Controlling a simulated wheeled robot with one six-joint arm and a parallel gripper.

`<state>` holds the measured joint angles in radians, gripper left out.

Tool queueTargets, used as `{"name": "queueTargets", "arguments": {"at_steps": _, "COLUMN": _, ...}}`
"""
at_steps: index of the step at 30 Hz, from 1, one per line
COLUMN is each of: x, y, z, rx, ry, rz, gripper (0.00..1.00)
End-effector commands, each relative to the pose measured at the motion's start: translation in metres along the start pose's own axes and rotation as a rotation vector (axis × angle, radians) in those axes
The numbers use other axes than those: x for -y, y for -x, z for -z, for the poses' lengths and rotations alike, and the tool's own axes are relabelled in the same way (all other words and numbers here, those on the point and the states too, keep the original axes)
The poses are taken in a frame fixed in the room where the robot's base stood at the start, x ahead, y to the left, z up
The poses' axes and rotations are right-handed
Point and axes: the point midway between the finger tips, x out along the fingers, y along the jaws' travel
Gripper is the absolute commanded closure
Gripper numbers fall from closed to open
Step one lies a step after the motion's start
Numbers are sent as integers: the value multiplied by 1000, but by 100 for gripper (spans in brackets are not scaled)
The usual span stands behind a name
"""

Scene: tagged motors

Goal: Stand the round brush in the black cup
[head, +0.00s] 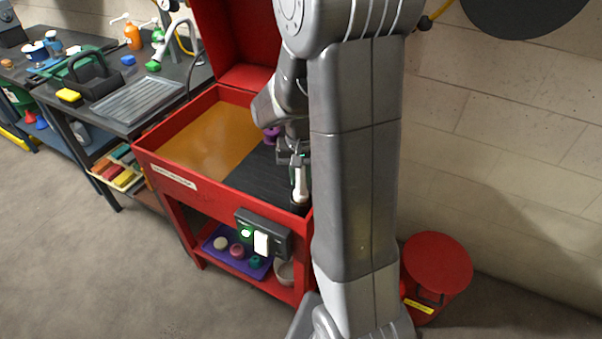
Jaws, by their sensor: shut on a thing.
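My gripper (297,160) is over the dark ribbed right part of the red parts washer, near its front right corner. It is shut on a pale, slim, roughly upright thing, which looks like the round brush (300,182). The brush's lower end meets a dark shape close to the washer's front rim. I cannot tell whether that shape is the black cup or the brush's own bristles. My arm hides the right end of the washer.
The red washer (172,180) has an amber basin (212,140) on the left and a raised lid (235,40) behind. A purple thing (271,134) sits near my wrist. A cluttered bench (120,112) stands left; a red lidded can (437,262) stands right.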

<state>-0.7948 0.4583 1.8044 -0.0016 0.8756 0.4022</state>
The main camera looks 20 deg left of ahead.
Motion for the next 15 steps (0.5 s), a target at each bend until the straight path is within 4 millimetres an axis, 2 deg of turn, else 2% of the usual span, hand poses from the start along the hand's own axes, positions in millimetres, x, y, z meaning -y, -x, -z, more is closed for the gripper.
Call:
{"name": "queueTargets", "arguments": {"at_steps": 8, "x": 0, "y": 0, "z": 0, "rx": 0, "ry": 0, "rz": 0, "gripper": 98}}
{"name": "queueTargets", "arguments": {"at_steps": 9, "x": 0, "y": 0, "z": 0, "rx": 0, "ry": 0, "rz": 0, "gripper": 67}}
{"name": "queueTargets", "arguments": {"at_steps": 12, "x": 0, "y": 0, "z": 0, "rx": 0, "ry": 0, "rz": 0, "gripper": 50}}
{"name": "queueTargets", "arguments": {"at_steps": 15, "x": 0, "y": 0, "z": 0, "rx": 0, "ry": 0, "rz": 0, "gripper": 50}}
